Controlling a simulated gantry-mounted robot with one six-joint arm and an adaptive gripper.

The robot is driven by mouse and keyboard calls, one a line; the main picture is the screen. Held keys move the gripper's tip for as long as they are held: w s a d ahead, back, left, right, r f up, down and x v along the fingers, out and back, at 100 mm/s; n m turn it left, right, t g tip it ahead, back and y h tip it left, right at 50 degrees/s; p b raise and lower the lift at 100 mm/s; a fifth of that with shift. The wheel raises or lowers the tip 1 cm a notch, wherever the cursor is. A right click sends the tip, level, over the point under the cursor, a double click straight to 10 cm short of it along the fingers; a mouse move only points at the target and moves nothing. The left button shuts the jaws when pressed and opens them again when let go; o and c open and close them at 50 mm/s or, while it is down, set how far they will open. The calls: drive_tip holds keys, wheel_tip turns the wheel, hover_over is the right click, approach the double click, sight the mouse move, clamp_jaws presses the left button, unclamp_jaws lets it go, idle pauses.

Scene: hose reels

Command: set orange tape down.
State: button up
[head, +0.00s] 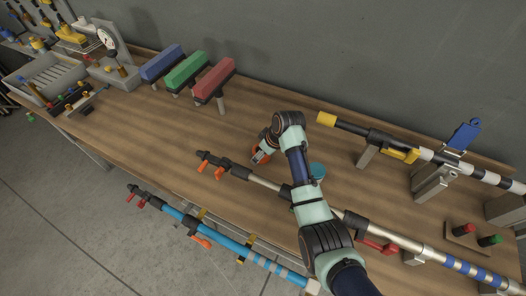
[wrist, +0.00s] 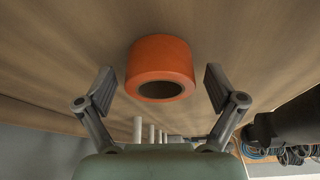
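The orange tape (wrist: 160,56) is a thick roll with a dark centre hole. In the wrist view it sits against the wooden table top (wrist: 60,60), just ahead of and between the fingertips. My gripper (wrist: 160,88) is open, with a visible gap between each finger and the roll. In the head view my gripper (head: 261,156) is low over the middle of the table, and a little of the orange tape (head: 267,150) shows beside it. The rest of the roll is hidden by my gripper and wrist.
A teal roll (head: 317,170) stands right of my arm. A pole with orange levers (head: 240,171) lies in front of my gripper. A black and white pole (head: 380,138) is at the right. Blue, green and red blocks (head: 188,72) stand behind left. Bare table lies left of my gripper.

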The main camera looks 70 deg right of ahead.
drive_tip(key=p+v, duration=0.3)
drive_tip(key=v, duration=0.9)
drive_tip(key=shift+r, duration=0.15)
drive_tip(key=shift+s, duration=0.1)
drive_tip(key=w+a+r+n+t, duration=0.1)
drive_tip(key=w+a, duration=0.3)
drive_tip(key=a, duration=0.4)
drive_tip(key=w+a+r+t+h, duration=0.1)
drive_tip(key=w+a+t, duration=0.1)
drive_tip(key=w+a, duration=0.5)
drive_tip(key=w+a+r+n+t, duration=0.1)
drive_tip(key=w+a, duration=0.1)
drive_tip(key=a, duration=0.8)
drive_tip(key=s+a+r+t, duration=0.1)
drive_tip(key=a+r, duration=0.2)
drive_tip(key=a, duration=0.4)
drive_tip(key=s+a+r+t+y, duration=0.1)
drive_tip(key=s+a+r+t, duration=0.1)
drive_tip(key=a, duration=0.4)
drive_tip(key=s+a+r+t+y, duration=0.1)
drive_tip(key=s+a+r, duration=0.1)
drive_tip(key=a, duration=0.5)
drive_tip(key=shift+a+r+n+t, duration=0.3)
drive_tip(key=shift+a+r, duration=0.05)
drive_tip(key=shift+r, duration=0.45)
